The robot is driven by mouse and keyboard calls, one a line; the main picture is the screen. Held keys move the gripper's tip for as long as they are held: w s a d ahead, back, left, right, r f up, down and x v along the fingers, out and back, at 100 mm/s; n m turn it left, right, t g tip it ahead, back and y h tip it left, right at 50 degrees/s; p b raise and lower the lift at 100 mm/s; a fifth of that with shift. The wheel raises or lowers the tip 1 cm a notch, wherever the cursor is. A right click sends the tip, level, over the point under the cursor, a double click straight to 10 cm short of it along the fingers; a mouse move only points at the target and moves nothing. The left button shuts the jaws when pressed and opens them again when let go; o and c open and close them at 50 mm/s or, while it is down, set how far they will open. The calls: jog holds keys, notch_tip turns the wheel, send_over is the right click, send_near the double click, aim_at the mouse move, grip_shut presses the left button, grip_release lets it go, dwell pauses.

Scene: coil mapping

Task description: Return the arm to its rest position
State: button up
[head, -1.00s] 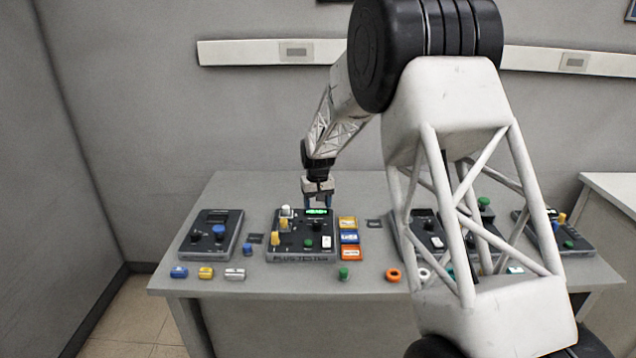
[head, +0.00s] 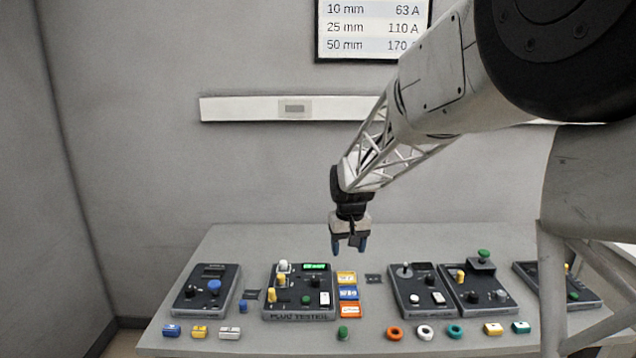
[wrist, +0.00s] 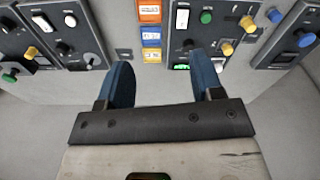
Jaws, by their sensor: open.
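My gripper (head: 349,245) hangs above the back part of the table, pointing down, behind the coloured tags and to the right of the plug tester. It is open and empty. In the wrist view its two blue fingers (wrist: 164,88) stand apart with only grey table between them. The plug tester (head: 300,314) is a dark box with a lit green display, yellow and white plugs, a green button and a white switch. My arm reaches in from the right and hides part of the right side.
Yellow, blue and orange tags (head: 348,294) lie beside the tester. Other dark control boxes stand at left (head: 190,300) and right (head: 408,306). Small coloured blocks and rings (head: 394,333) line the table's front. A chart (head: 330,45) hangs on the wall. The air above the table's left side is clear.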

jog(key=s+d+r, duration=0.2)
jog(key=s+r, duration=0.1)
jog(key=s, duration=0.3)
jog(key=s+d+r, duration=0.2)
jog(key=s+d, duration=0.1)
jog(key=s, duration=0.3)
jog(key=s+d+m+t, duration=0.1)
jog(key=s+d, duration=0.2)
jog(key=s, duration=1.1)
jog(key=s+d+m, duration=0.1)
jog(key=s+d, duration=0.1)
jog(key=s, duration=1.3)
jog(key=shift+s+d+f+t, duration=0.15)
jog(key=shift+s+d+t, duration=0.15)
jog(key=shift+d+t, duration=0.1)
